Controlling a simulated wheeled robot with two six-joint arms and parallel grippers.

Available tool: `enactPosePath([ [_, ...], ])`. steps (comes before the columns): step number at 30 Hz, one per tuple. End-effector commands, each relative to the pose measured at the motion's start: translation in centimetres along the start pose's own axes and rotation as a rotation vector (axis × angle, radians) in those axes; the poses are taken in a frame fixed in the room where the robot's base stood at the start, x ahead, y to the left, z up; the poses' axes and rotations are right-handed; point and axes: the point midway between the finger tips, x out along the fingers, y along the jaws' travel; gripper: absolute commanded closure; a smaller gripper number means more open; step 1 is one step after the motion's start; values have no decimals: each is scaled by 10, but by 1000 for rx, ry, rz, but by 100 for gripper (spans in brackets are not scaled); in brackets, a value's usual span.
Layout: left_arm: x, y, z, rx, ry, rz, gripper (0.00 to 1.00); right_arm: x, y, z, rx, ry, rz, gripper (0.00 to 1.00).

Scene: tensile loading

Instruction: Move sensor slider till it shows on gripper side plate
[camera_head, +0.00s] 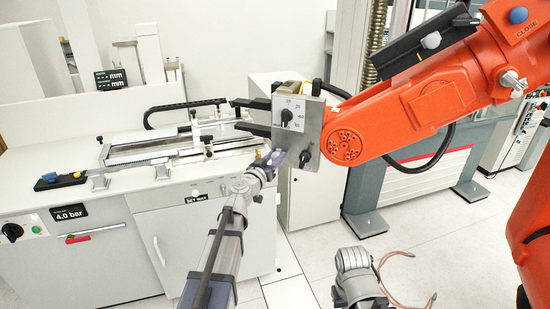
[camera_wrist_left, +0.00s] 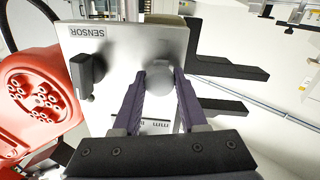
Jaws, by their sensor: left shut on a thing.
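The gripper side plate (camera_head: 313,121) is a grey metal sheet on the front of the big orange arm. In the left wrist view the plate (camera_wrist_left: 118,47) carries an inverted word SENSOR. A black knob (camera_wrist_left: 87,74) stands below that word, and a round grey knob (camera_wrist_left: 158,79) sits farther right. My left gripper (camera_head: 278,159) is at the plate's lower left. In the left wrist view its fingers (camera_wrist_left: 158,98) are shut on the round grey knob. A white label with "mm" (camera_wrist_left: 165,126) is partly hidden by the fingers; its reading cannot be told. I cannot tell which knob is the sensor slider.
The orange arm (camera_head: 430,105) reaches in from the right, with two black jaws (camera_head: 254,130) jutting left of the plate. A bench (camera_head: 75,193) with a metal measuring rig (camera_head: 165,150) stands at the left. A grey testing frame (camera_head: 358,195) stands behind the arm. Open floor lies below.

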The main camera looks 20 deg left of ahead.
Motion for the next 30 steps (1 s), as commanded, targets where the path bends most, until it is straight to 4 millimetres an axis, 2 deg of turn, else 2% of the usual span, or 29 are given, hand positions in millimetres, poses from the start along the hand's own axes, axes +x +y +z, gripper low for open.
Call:
enactPosePath([
  [1, 0, 1, 0, 0, 0, 2, 89, 0, 0, 0, 0, 0, 0, 100],
  [4, 0, 1, 0, 0, 0, 2, 100, 0, 0, 0, 0, 0, 0, 100],
  [30, 0, 1, 0, 0, 0, 3, 100, 0, 0, 0, 0, 0, 0, 100],
])
